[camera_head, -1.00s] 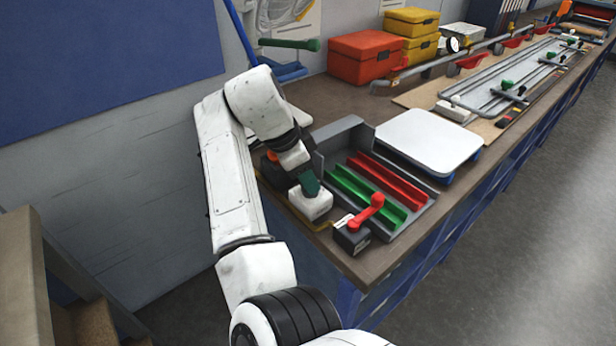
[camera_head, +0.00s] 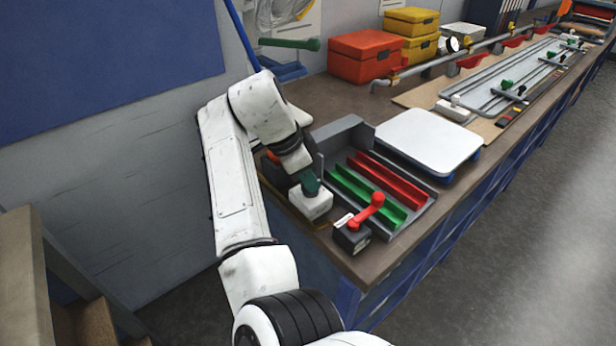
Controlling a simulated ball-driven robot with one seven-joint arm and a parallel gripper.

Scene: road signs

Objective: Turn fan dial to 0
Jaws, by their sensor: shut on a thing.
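A small white box (camera_head: 311,204) stands near the front left corner of the bench, with a dark green piece (camera_head: 309,181) on its top. I take this box to be the fan control, but no label or dial number is readable. My gripper (camera_head: 307,177) points down at the top of this box and is shut at the green piece. The fingertips are small and partly merged with it in the picture, so the dial face and its setting are hidden.
A dark box (camera_head: 351,236) with a red lever (camera_head: 369,209) stands close to the right. Behind are a grey tray (camera_head: 345,134) with green and red rails and a white plate (camera_head: 430,140). Red (camera_head: 366,57) and yellow cases (camera_head: 411,22) stand further back.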

